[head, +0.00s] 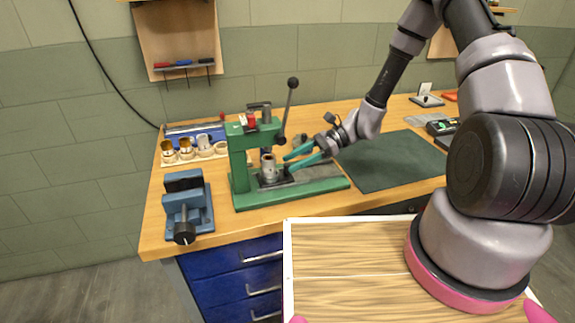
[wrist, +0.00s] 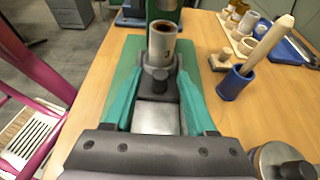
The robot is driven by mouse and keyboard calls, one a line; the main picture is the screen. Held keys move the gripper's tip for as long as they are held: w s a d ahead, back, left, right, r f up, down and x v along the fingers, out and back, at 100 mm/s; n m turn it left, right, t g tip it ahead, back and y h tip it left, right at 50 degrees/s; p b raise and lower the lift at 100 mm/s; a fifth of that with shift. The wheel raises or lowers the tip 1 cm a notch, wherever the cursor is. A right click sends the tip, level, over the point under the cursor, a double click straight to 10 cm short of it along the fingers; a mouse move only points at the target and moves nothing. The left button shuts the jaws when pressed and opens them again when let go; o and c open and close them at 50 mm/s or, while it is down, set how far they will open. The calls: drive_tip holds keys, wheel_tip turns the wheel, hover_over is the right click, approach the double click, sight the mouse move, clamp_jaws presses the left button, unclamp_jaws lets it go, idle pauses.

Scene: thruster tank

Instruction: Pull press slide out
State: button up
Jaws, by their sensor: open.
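The green press (head: 241,170) stands on the workbench, its lever with a black ball raised. Its slide (wrist: 157,117) is a pale metal plate over the green base, with a short black knob (wrist: 160,82) on top. A grey metal cylinder (head: 268,166) stands upright in the holder at the slide's far end; it also shows in the wrist view (wrist: 162,43). My gripper (head: 289,162) is open and low over the press base. In the wrist view its teal fingers (wrist: 160,73) lie either side of the knob, with gaps showing. Contact is not visible.
A blue vise (head: 187,208) stands left of the press. Behind it is a wooden rack (head: 177,160) with several cylinders. A blue cup (wrist: 235,83) with a wooden-handled tool stands right of the press in the wrist view. A dark green mat (head: 390,160) lies clear to the right.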

drive_tip(key=shift+x, duration=1.35)
clamp_jaws()
idle(0.4)
